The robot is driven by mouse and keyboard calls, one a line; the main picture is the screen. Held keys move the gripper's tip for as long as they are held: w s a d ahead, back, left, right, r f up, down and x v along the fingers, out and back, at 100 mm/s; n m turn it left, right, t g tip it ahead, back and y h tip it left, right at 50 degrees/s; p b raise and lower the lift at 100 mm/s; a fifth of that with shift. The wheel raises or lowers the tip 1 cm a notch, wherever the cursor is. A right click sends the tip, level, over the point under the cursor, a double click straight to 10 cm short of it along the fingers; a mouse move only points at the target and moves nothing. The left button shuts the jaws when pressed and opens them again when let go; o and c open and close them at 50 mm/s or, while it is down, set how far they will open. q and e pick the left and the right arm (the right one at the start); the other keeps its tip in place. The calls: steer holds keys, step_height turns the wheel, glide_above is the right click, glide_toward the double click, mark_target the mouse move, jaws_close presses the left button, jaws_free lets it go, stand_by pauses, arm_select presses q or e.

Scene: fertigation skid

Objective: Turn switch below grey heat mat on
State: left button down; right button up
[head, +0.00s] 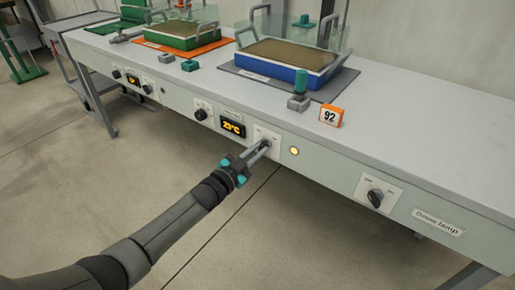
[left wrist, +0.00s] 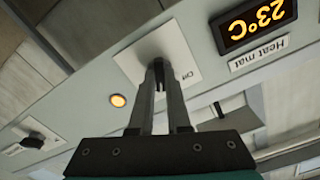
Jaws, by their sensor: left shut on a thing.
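The grey heat mat (head: 328,94) lies on the bench under a blue tray (head: 288,75) of brown soil. Below it on the bench's front panel is a white switch plate (head: 275,135), beside a 23°C display (head: 232,127). My left gripper (head: 265,143) reaches this plate and is shut on the dark switch knob (left wrist: 159,76), which the fingers mostly hide. In the left wrist view, "Off" is readable on the white plate (left wrist: 185,50); how the knob is turned is hard to tell. An amber lamp (head: 294,151) beside the plate is lit. My right gripper is not in view.
A "Grow lamp" knob (head: 375,197) is farther right on the panel, and another dial (head: 201,114) is left of the display. An orange mat (head: 153,44) with a green tray lies farther left. An orange "92" marker (head: 331,115) stands near the bench edge.

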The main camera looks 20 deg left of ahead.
arm_select(q)
steer(key=shift+m, duration=1.9)
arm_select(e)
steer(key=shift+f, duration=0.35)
arm_select(q)
steer(key=c, duration=0.9)
jaws_free()
steer(key=shift+s, duration=0.1)
steer(key=shift+s+a+p, duration=0.1)
steer(key=shift+s+p, duration=0.05)
steer(key=shift+p, duration=0.15)
steer(key=shift+p+v, duration=2.7)
steer(key=shift+v, duration=4.7)
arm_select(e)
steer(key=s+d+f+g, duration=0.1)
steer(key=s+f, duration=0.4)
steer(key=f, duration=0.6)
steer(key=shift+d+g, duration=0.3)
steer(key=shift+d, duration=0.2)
